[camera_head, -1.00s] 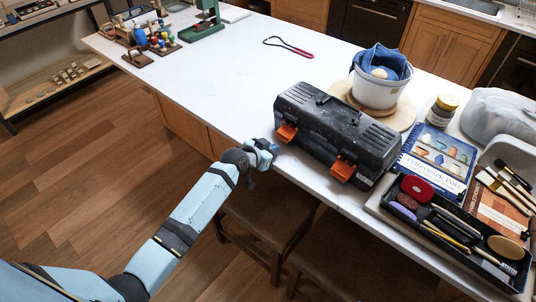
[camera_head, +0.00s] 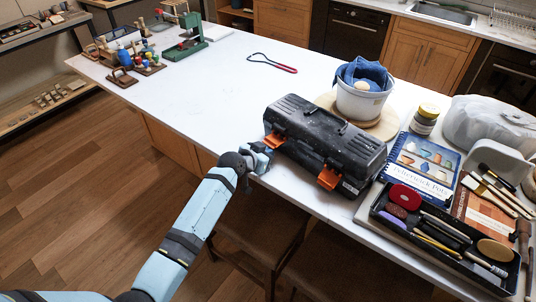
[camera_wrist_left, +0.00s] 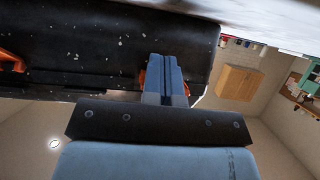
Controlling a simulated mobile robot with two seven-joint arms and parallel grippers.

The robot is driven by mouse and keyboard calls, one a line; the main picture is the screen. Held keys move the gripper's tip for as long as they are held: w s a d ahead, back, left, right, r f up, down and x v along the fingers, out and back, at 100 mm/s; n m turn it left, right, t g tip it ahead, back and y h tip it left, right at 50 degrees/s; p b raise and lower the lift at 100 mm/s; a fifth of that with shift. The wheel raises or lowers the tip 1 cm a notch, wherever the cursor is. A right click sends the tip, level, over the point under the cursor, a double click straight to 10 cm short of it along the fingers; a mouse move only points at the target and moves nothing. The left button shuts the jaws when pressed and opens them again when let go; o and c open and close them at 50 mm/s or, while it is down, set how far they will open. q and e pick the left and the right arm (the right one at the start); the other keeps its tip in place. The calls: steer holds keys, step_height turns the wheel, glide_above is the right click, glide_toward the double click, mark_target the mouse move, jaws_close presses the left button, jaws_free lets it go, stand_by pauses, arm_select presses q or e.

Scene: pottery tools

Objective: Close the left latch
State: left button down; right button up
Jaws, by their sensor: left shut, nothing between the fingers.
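The black toolbox (camera_head: 325,140) sits on the white counter with its lid down. Its left orange latch (camera_head: 274,141) and right orange latch (camera_head: 329,178) are on the front face and stick outward. My left gripper (camera_head: 265,150) is shut and empty, just in front of and below the left latch. In the left wrist view my fingers (camera_wrist_left: 166,62) are together against the view of the toolbox front (camera_wrist_left: 100,45) and cover most of the left latch (camera_wrist_left: 152,73). The right latch (camera_wrist_left: 10,61) shows at the left edge. I cannot tell whether the fingers touch the latch.
A white pot with a blue cloth (camera_head: 361,98) stands behind the toolbox on a round board. A book (camera_head: 424,168) and a black tool tray (camera_head: 436,240) lie to the right. A red-handled loop tool (camera_head: 273,63) lies behind.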

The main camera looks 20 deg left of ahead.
arm_select(q)
steer(key=shift+s+a+r+p, duration=0.2)
steer(key=shift+s+r+p, duration=0.15)
steer(key=shift+s+r, duration=0.15)
steer(key=shift+s+a+r+p, duration=0.15)
steer(key=shift+s+r+p, duration=0.15)
steer(key=shift+r+p, duration=0.15)
steer(key=shift+s+a+r+p, duration=0.15)
steer(key=shift+s+r+p, duration=0.15)
steer(key=shift+r, duration=0.25)
steer(key=shift+r+p, duration=0.9)
steer(key=w+r+p, duration=0.1)
steer(key=w+d+r, duration=0.1)
steer(key=shift+r+p, duration=0.3)
steer(key=shift+p, duration=0.05)
arm_select(e)
steer(key=shift+m, duration=0.3)
steer(key=r, duration=0.4)
steer(key=shift+s+d+r, duration=0.1)
steer(key=shift+d+r, duration=0.2)
steer(key=shift+d, duration=0.05)
steer(key=shift+r, duration=0.3)
arm_select(q)
steer(key=shift+w, duration=0.2)
arm_select(e)
steer(key=shift+f, duration=0.15)
